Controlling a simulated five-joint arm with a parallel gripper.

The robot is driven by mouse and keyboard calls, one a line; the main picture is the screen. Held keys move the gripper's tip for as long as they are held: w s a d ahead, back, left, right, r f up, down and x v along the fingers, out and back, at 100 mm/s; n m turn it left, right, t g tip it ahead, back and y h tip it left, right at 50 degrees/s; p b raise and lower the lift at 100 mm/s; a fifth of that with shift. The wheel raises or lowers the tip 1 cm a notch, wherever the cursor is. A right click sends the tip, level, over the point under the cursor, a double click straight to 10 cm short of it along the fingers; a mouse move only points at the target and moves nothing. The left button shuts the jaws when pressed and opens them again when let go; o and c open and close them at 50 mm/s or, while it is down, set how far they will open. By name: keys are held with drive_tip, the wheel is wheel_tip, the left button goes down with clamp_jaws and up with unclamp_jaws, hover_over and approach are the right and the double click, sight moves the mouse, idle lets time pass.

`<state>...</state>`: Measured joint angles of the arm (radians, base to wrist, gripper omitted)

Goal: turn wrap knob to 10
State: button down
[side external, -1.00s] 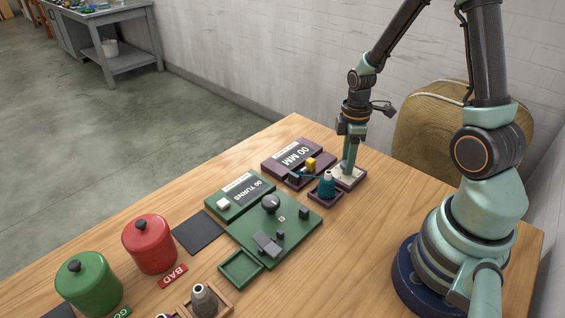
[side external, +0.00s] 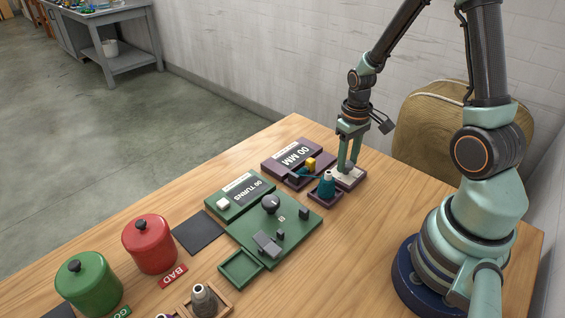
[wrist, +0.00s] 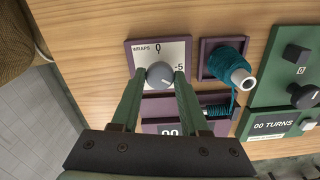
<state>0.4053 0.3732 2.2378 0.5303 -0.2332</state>
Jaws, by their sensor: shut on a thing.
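The wrap knob (wrist: 160,74) is a round grey knob on a pale dial plate (wrist: 140,47) marked WRAPS, with 0 at the top and 5 at the right. A light pointer mark on the knob seems to face lower right, past the 5. My gripper (wrist: 160,77) is shut on the knob, one finger on each side. In the side external view my gripper (side external: 348,168) stands upright over the pale plate (side external: 352,181), and its fingers hide the knob. The lower part of the dial is hidden in the wrist view.
A teal wool cone (side external: 327,188) stands in a purple tray close beside the dial. The purple 00 MM unit (side external: 295,155) and green 00 TURNS unit (side external: 240,192) lie nearby. Red (side external: 150,245) and green (side external: 88,285) canisters stand farther left.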

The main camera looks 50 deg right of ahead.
sight(347, 163)
drive_tip(key=m, duration=0.5)
drive_tip(key=shift+m, duration=0.3)
drive_tip(key=m, duration=0.5)
drive_tip(key=shift+m, duration=0.6)
drive_tip(key=shift+c, duration=2.1)
unclamp_jaws()
wheel_tip(347, 163, up, 12)
drive_tip(key=shift+r, duration=0.1)
